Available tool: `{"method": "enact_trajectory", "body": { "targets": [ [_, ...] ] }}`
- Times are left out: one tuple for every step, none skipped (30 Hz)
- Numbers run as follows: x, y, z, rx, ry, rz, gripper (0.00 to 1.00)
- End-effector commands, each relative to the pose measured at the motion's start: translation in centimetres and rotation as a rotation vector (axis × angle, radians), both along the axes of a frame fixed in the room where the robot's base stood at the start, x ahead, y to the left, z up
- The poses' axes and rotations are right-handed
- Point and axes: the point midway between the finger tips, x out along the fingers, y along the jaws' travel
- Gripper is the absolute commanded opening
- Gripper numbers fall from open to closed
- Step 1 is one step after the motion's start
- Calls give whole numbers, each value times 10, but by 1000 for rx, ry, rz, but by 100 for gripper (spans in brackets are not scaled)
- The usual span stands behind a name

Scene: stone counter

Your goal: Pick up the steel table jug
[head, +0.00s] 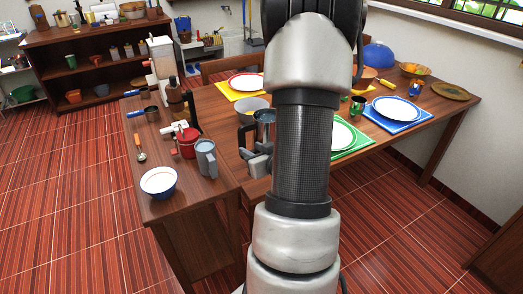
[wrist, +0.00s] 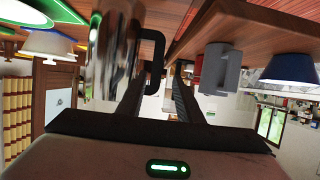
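The steel table jug (head: 266,117) stands on the wooden table in the head view, partly hidden by my arm. Its black handle (head: 241,137) points left. In the wrist view, the picture is upside down; the shiny jug (wrist: 112,50) fills the upper left, with its black handle (wrist: 159,50) toward the middle. My gripper (wrist: 157,80) is open, its two dark fingers apart, with the handle in line with the gap between them. Contact cannot be made out. In the head view my gripper (head: 250,154) is low beside the jug, near the handle.
A grey mug (head: 206,160), a red canister (head: 187,145) and a blue-white bowl (head: 159,183) stand on the counter to the left. A pale bowl (head: 251,104) is behind the jug. Plates on coloured mats, such as the green mat (head: 365,139), lie to the right.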

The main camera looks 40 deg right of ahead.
Motion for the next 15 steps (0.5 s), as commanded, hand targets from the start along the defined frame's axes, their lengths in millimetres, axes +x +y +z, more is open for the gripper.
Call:
{"method": "enact_trajectory", "body": {
  "targets": [
    [10,-1,-5,0,0,3,33],
    [15,-2,-6,-1,-1,4,33],
    [21,-4,-9,0,0,3,33],
    [25,-5,-11,1,0,2,33],
    [29,-7,-13,0,0,2,33],
    [34,-8,-14,0,0,2,33],
    [37,-9,-15,0,-1,2,33],
    [39,-9,-16,-1,-1,1,33],
    [41,-10,-17,0,0,1,33],
    [42,-10,-18,0,0,1,33],
    [44,-10,-18,0,0,1,33],
    [46,-11,-19,-1,0,1,33],
    [48,-12,-20,-1,0,1,33],
    [50,-13,-21,-1,0,1,33],
    [55,-15,-23,-1,-1,1,33]
  ]
}}
